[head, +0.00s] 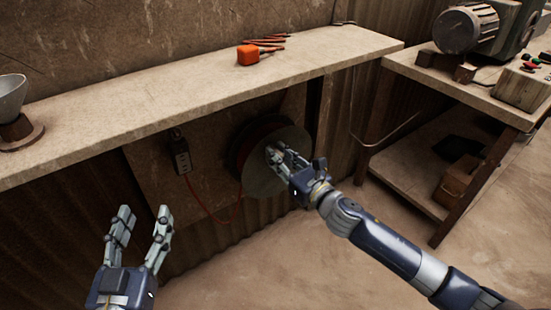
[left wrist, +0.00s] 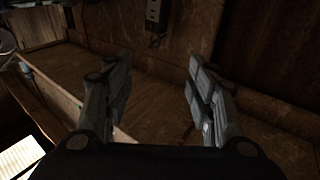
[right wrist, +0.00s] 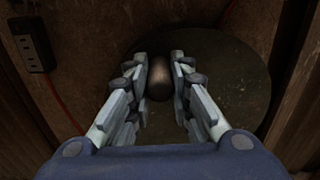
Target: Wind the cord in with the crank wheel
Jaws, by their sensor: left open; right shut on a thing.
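The crank wheel (head: 292,137) is a grey disc on a reel, mounted on a board under the shelf; it also shows in the right wrist view (right wrist: 235,85). A red cord (head: 213,218) hangs in a loop from the wall outlet to the reel. An orange block-like plug or box (head: 248,55) lies on the shelf with red cord (head: 268,42) behind it. My right gripper (head: 277,155) is at the wheel, shut on its brown knob (right wrist: 158,80), which sits between the fingers. My left gripper (head: 143,222) is open and empty, below the shelf at left.
A wall outlet (head: 180,152) is left of the reel; it shows in the right wrist view (right wrist: 34,52). The shelf (head: 170,100) runs above, with a pale cup-like thing (head: 11,97) at left. A bench (head: 440,78) with a motor (head: 466,28) stands at right.

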